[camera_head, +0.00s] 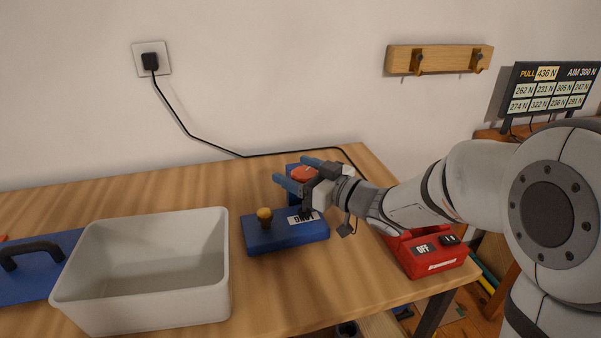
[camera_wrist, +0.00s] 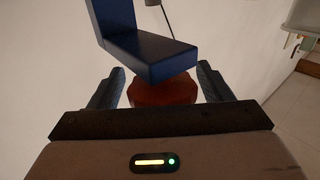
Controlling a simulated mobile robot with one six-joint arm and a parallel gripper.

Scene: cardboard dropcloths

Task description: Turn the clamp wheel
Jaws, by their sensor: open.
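The clamp wheel (camera_head: 304,173) is a red-orange disc beside a blue upright bracket at the back of the blue clamp base (camera_head: 262,238). In the wrist view the wheel (camera_wrist: 162,93) lies between my two fingers, partly hidden below by my gripper body. The blue L-shaped bracket (camera_wrist: 150,58) stands just beyond it. My gripper (camera_head: 298,174) is open, with one blue finger on each side of the wheel; it also shows in the wrist view (camera_wrist: 160,78). I cannot tell whether the fingers touch the wheel. The base carries a yellow knob (camera_head: 264,214) and a partly hidden label.
A red switch box (camera_head: 430,262) sits right, under my arm. A black cable (camera_head: 200,140) runs behind the clamp. A monitor (camera_head: 548,90) shows force readings.

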